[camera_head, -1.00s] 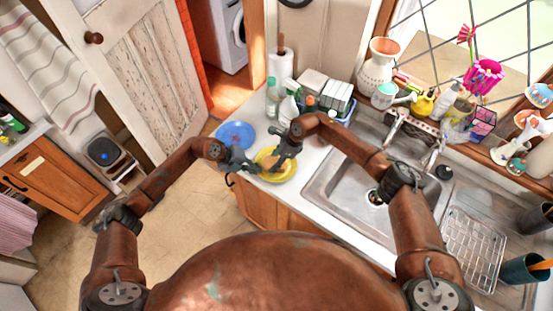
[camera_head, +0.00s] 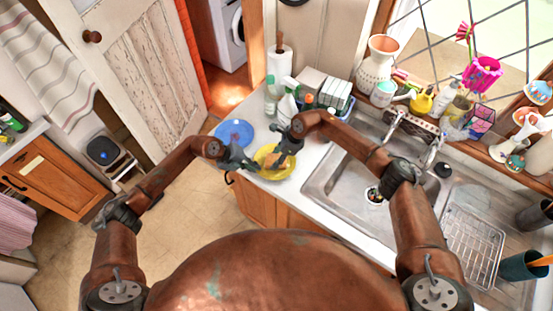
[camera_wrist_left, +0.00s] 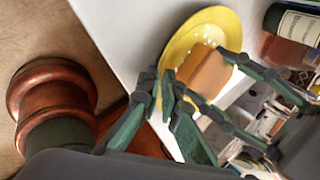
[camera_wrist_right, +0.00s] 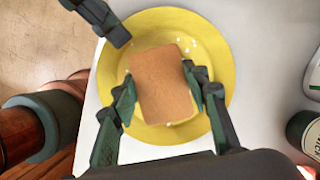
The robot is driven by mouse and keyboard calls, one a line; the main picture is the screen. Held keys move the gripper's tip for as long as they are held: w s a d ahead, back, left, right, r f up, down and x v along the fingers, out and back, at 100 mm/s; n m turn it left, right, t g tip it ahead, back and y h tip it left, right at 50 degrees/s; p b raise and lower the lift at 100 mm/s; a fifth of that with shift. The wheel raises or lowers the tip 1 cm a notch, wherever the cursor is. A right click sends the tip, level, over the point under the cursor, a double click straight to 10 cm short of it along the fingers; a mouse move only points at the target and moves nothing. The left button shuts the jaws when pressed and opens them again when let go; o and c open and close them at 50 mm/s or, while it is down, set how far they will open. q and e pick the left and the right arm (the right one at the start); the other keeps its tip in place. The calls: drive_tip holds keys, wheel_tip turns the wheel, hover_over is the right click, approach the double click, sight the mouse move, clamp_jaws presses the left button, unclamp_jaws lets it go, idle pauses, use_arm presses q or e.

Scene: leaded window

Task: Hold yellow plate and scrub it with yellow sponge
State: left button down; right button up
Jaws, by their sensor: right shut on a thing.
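The yellow plate (camera_head: 262,152) is at the counter's front left edge, beside the blue plate. It fills much of the right wrist view (camera_wrist_right: 215,55) and shows small pale spots. My right gripper (camera_head: 283,156) is shut on the sponge (camera_wrist_right: 162,85), which has a brown-orange top face and sits over the middle of the plate; its sides are between the fingers (camera_wrist_right: 163,98). My left gripper (camera_head: 250,167) is at the plate's left rim. In the left wrist view its fingertips (camera_wrist_left: 160,82) are close around the rim, but the grip itself is unclear.
A blue plate (camera_head: 234,133) lies just left on the counter. The sink basin (camera_head: 345,180) is to the right. The counter's front edge drops to the floor beside my left arm.

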drive_tip(key=shift+w+a, duration=0.45)
drive_tip(key=shift+a, duration=0.25)
use_arm(q)
drive_tip(key=shift+s, duration=0.1)
use_arm(e)
drive_tip(key=shift+s+d+f, duration=0.1)
drive_tip(key=shift+s+d, duration=0.6)
drive_tip(key=shift+d, duration=0.25)
drive_tip(key=shift+w+a, duration=0.1)
drive_tip(key=shift+a, duration=0.05)
